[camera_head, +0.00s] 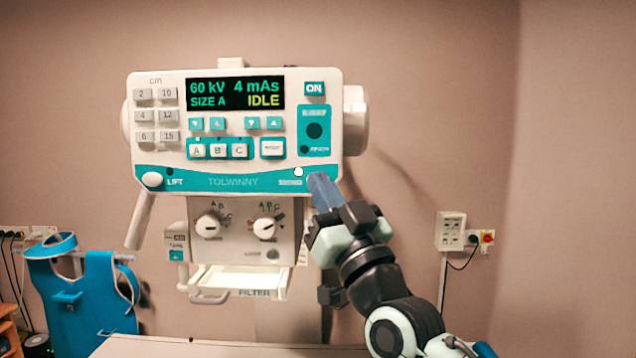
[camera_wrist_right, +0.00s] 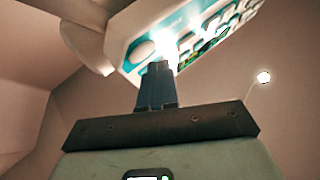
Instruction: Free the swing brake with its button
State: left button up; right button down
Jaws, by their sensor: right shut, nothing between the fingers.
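The control head (camera_head: 236,120) hangs ahead of me with its display reading IDLE. Its lower teal strip has a LIFT button (camera_head: 153,180) at the left and a label, seemingly SWING (camera_head: 290,182), at the right. A small lamp (camera_head: 298,172) glows white above that label. My right gripper (camera_head: 320,190) is shut and empty, its blue fingertips at the strip's right end, hiding the swing button in the head view. In the right wrist view the fingertips (camera_wrist_right: 158,68) are close below a round white button (camera_wrist_right: 142,50) beside a bright glow; contact cannot be told. My left gripper is not in view.
Two dials (camera_head: 209,226) and a filter tray (camera_head: 240,280) sit below the control head. A pale tabletop (camera_head: 150,347) lies at the bottom. A blue apron (camera_head: 85,300) hangs at the left. A wall outlet (camera_head: 451,230) is at the right.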

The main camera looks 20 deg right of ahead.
jog(key=shift+s, duration=0.2)
jog(key=shift+s+a+b, duration=0.1)
jog(key=shift+s+a, duration=0.15)
jog(key=shift+s, duration=0.55)
jog(key=shift+s+a+b, duration=0.1)
jog(key=shift+s+a, duration=0.1)
jog(key=shift+s, duration=0.6)
jog(key=shift+s+a+b, duration=0.1)
jog(key=shift+s+a, duration=0.15)
jog(key=shift+s, duration=0.55)
